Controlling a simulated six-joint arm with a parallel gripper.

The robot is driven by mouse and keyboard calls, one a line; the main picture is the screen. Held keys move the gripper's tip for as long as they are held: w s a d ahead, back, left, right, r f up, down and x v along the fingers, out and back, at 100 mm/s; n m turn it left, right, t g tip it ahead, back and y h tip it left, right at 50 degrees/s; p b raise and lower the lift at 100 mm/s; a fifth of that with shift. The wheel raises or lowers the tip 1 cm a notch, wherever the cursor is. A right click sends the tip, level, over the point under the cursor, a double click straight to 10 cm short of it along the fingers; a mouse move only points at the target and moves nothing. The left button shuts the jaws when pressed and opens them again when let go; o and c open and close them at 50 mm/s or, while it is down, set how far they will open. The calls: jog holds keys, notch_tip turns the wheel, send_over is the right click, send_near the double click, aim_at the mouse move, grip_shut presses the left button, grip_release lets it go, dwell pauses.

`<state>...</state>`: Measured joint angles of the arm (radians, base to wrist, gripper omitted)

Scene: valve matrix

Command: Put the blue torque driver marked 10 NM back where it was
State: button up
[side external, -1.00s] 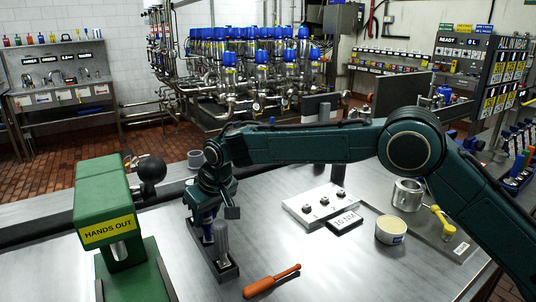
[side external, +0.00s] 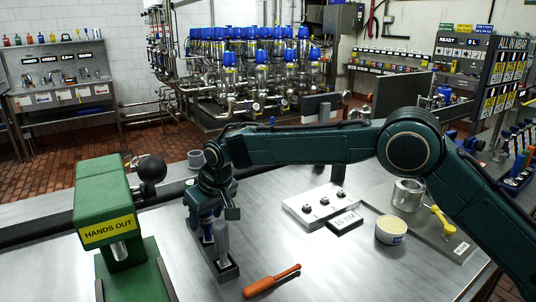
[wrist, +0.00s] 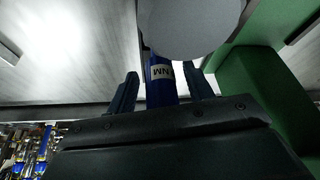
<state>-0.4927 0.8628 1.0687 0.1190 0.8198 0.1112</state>
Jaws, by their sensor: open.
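My gripper (side external: 207,226) is at the left of the steel bench, pointing down over a small dark stand (side external: 226,269). In the wrist view its two fingers stand apart, one on each side of a blue driver (wrist: 160,88). The driver carries a pale label reading NM; its number cannot be read. The driver appears upright at the stand, but its lower end is hidden. A black block marked 10 NM (side external: 345,222) lies farther right on the bench.
A green press marked HANDS OUT (side external: 104,214) stands close left of my gripper. An orange-handled tool (side external: 270,281) lies in front. A silver plate with several bolts (side external: 318,203), a cream tub (side external: 390,230) and a metal cup (side external: 408,194) are to the right.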

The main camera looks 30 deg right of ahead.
jog(key=v, duration=1.2)
jog(key=shift+r, duration=0.35)
jog(key=s+d+r+m, duration=0.1)
jog(key=s+d+r, duration=0.4)
jog(key=s+d, duration=0.4)
jog(key=s+d+r+m, duration=0.1)
jog(key=s+d+r, duration=0.4)
jog(key=s+d, duration=0.45)
jog(key=s+d+f, duration=0.4)
jog(key=s+d, duration=0.1)
jog(key=s, duration=0.5)
jog(key=s+d+f+m+t+h, duration=0.1)
jog(key=s+d+f, duration=0.3)
jog(key=s, duration=0.6)
jog(key=shift+d, duration=0.6)
jog(key=shift+w+f, duration=0.1)
